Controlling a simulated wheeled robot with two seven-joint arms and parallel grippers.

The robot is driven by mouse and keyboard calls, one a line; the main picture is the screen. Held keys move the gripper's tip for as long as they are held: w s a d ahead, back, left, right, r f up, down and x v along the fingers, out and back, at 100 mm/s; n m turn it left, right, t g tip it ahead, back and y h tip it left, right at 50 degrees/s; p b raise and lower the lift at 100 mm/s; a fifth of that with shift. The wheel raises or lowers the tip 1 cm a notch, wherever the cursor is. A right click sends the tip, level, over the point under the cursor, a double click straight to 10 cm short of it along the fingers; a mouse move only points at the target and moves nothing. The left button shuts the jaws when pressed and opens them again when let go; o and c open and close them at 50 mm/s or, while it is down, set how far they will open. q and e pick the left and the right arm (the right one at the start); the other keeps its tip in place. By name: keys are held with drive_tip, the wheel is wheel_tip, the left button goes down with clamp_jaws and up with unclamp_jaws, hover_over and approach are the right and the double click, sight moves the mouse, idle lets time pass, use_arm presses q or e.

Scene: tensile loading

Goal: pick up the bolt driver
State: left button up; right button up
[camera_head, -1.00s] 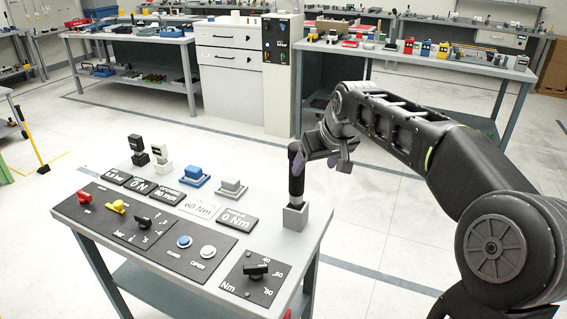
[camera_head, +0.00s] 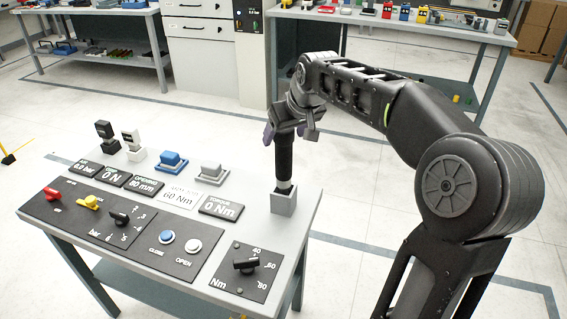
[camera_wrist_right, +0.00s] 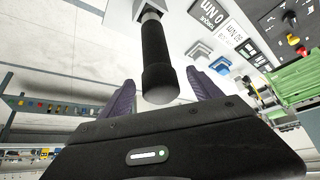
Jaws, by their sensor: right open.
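The bolt driver (camera_head: 284,157) is a black upright cylinder standing in a grey square holder (camera_head: 283,202) at the right end of the table. In the right wrist view its black handle (camera_wrist_right: 156,60) points at the camera, between the two purple-grey fingers. My right gripper (camera_head: 284,136) is around the upper part of the driver, with its fingers apart on either side. In the right wrist view the right gripper (camera_wrist_right: 160,98) shows gaps between the fingers and the handle. My left gripper is not in view.
The grey table (camera_head: 318,196) carries a control panel with a red knob (camera_head: 52,194), a blue button (camera_head: 166,237) and a black dial (camera_head: 249,264). Blue (camera_head: 172,161) and grey (camera_head: 210,171) blocks stand behind the label plates. Workbenches stand farther back across open floor.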

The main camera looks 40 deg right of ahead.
sight(284, 170)
drive_tip(key=x, duration=0.5)
drive_tip(key=shift+f+p, duration=0.1)
drive_tip(key=shift+p, duration=0.25)
drive_tip(key=shift+c, duration=0.2)
drive_tip(key=c, duration=1.5)
drive_tip(key=shift+w+r, duration=0.1)
drive_tip(key=shift+r, duration=0.1)
clamp_jaws()
